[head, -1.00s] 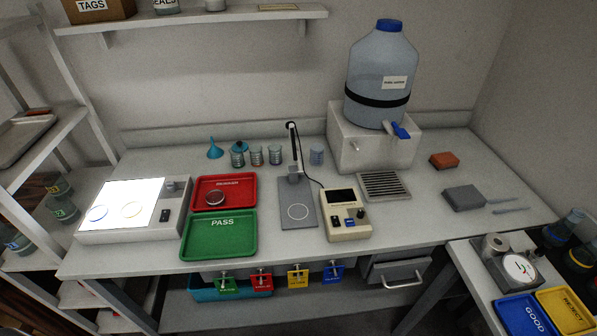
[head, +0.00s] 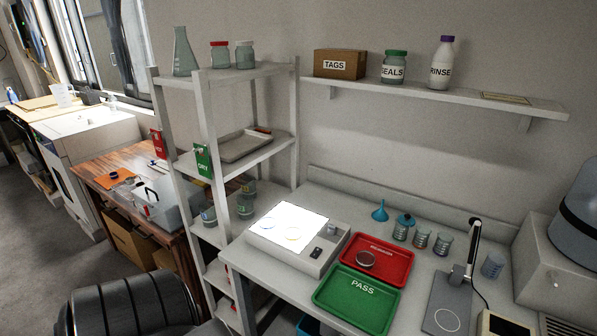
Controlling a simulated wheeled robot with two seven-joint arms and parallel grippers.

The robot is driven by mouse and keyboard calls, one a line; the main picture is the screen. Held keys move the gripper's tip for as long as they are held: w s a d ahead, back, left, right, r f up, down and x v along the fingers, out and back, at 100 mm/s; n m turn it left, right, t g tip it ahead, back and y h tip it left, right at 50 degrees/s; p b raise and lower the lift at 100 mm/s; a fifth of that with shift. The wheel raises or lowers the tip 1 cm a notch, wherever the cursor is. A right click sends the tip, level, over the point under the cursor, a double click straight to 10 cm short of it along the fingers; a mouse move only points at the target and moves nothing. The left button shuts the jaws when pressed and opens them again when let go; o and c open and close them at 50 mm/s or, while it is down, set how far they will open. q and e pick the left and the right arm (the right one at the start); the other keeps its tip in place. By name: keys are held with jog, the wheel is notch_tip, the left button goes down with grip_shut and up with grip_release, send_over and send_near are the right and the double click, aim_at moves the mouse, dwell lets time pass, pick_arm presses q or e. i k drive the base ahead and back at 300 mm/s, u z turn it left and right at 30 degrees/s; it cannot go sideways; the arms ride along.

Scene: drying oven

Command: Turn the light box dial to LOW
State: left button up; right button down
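The light box (head: 285,240) stands at the left end of the grey workbench, its top panel lit bright white. Two faint round outlines show on the lit panel. A small grey knob (head: 332,229), which looks like the dial, sits at its right rear corner. A dark switch (head: 317,253) is in front of it. The dial's setting and any LOW mark are too small to read. Neither gripper is in view. A dark ribbed cylindrical form at the bottom left may be part of my own arm.
Right of the light box lie a red tray (head: 378,259) holding a round dish and a green PASS tray (head: 357,298). A shelf rack (head: 205,130) stands left of the bench. A wall shelf (head: 430,96) runs above. Open floor (head: 45,265) shows at the left.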

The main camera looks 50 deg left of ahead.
aim_at(331, 230)
jog(key=u, duration=2.15)
jog(key=i, duration=0.1)
jog(key=z, duration=0.6)
